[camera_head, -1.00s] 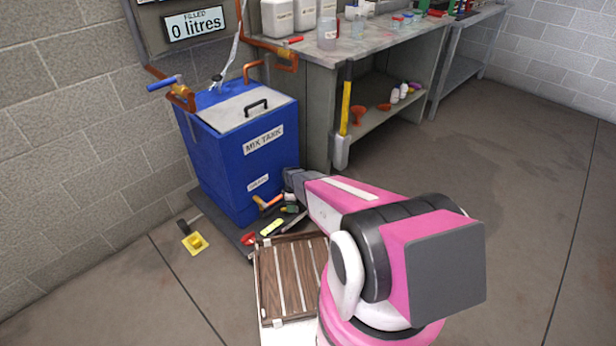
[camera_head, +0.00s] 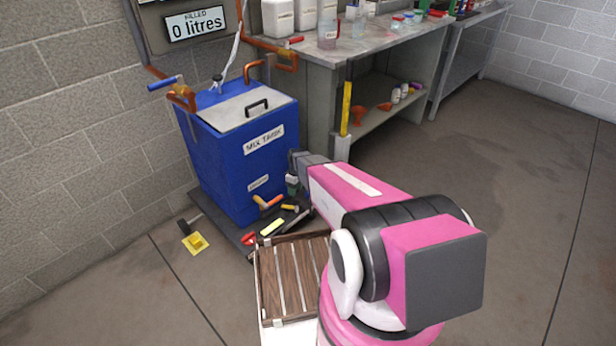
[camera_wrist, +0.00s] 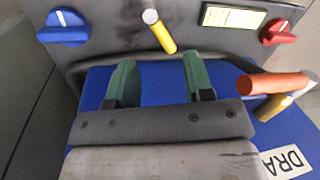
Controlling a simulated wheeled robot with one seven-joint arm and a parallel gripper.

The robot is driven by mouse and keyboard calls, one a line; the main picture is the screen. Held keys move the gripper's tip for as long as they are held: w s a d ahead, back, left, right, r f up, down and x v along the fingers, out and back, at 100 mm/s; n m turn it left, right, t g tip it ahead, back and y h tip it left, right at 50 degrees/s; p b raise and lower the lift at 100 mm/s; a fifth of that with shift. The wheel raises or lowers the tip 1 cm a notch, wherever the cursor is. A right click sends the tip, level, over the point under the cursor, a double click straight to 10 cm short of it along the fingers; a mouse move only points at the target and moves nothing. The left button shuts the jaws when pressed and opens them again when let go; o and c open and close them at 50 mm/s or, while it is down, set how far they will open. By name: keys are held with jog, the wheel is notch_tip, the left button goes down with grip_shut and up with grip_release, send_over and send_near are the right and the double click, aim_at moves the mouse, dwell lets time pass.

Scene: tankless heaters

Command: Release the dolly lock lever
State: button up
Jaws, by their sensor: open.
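The dolly (camera_head: 236,239) is a dark, low base under the blue tank. A short yellow lever with a pale grey end (camera_wrist: 162,36), likely the lock lever, stands on its dark panel; it also shows in the head view (camera_head: 289,207). My gripper (camera_wrist: 157,70) is open and empty, its two green fingers apart and pointing toward the panel. In the wrist view the lever lies just beyond the fingertips, between their lines. No contact shows. In the head view my gripper (camera_head: 291,181) is beside the tank's lower right corner, above the panel.
A blue knob (camera_wrist: 63,26), a red knob (camera_wrist: 282,25) and a yellow label (camera_wrist: 232,17) share the panel. An orange drain handle (camera_wrist: 275,84) sticks out close right of my fingers. The blue mix tank (camera_head: 225,160) stands behind. A slatted wooden crate (camera_head: 285,320) is in front.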

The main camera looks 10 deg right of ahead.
jog(key=s+d+r+m, duration=0.1)
jog(key=s+r+m, duration=0.2)
jog(key=s+r, duration=0.3)
jog(key=s+d+r+m+t, duration=0.1)
jog(key=s+r+m, duration=0.3)
jog(key=r, duration=0.9)
jog(key=s+d, duration=0.1)
jog(key=s, duration=0.1)
jog(key=shift+s+d+h, duration=0.3)
jog(key=shift+h, duration=0.1)
jog(key=n+y, duration=0.5)
jog(key=n, duration=0.5)
send_over(288, 207)
jog(key=w+d, duration=0.1)
jog(key=d, duration=0.4)
notch_tip(288, 207, down, 20)
jog(key=x, duration=1.1)
jog(key=shift+w+d, duration=0.1)
jog(key=shift+w, duration=0.15)
grip_shut()
